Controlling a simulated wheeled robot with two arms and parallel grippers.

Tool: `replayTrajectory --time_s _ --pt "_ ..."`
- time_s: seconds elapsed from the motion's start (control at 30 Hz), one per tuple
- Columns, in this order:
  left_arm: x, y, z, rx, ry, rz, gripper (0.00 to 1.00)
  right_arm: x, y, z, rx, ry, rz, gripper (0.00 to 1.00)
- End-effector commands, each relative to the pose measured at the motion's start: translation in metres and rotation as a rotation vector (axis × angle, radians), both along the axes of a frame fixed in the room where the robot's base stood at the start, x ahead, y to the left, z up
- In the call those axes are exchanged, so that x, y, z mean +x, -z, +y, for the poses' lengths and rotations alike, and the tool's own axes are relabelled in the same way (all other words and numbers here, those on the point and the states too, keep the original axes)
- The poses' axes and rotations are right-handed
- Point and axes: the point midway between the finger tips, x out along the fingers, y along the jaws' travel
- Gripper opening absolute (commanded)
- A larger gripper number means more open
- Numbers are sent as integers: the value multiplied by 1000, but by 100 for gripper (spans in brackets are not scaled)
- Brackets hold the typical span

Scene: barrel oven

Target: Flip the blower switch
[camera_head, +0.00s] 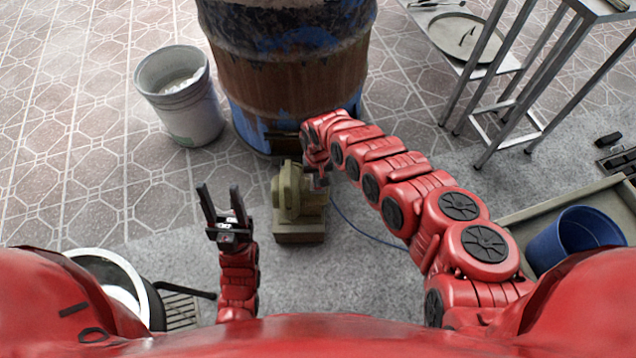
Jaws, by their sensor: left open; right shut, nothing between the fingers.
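The blower (288,192) is a small yellow-green machine on a squat base, standing on the floor in front of the rusty, blue-stained barrel oven (290,75). My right arm reaches across from the right, and my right gripper (318,182) is shut and empty at the blower's upper right side. It looks very close to or touching the blower; I cannot tell which. The blower switch is not visible, and my gripper and arm cover that side. My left gripper (222,205) is open and empty, fingers pointing up, to the left of the blower and apart from it.
A white bucket (182,100) stands left of the barrel. A blue cable (365,230) runs from the blower under my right arm. A metal rack (500,75) stands at upper right. A blue bucket (575,238) sits at right, a white pot (105,280) at lower left.

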Motion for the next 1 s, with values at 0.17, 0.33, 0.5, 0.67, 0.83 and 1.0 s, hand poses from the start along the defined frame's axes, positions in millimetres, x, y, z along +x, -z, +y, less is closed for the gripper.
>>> replayTrajectory --time_s 0.17,0.33,0.5,0.67,0.83,1.0 --pt "0 3 0 0 0 0 50 0 4 0 0 0 0 0" --pt "0 5 0 0 0 0 50 0 6 0 0 0 0 0" --pt "0 7 0 0 0 0 50 0 9 0 0 0 -1 0" --pt "0 9 0 0 0 0 50 0 11 0 0 -1 -1 0" --pt "0 11 0 0 0 0 50 0 13 0 0 -1 -1 0" --pt "0 13 0 0 0 0 50 0 16 0 0 -1 -1 0"
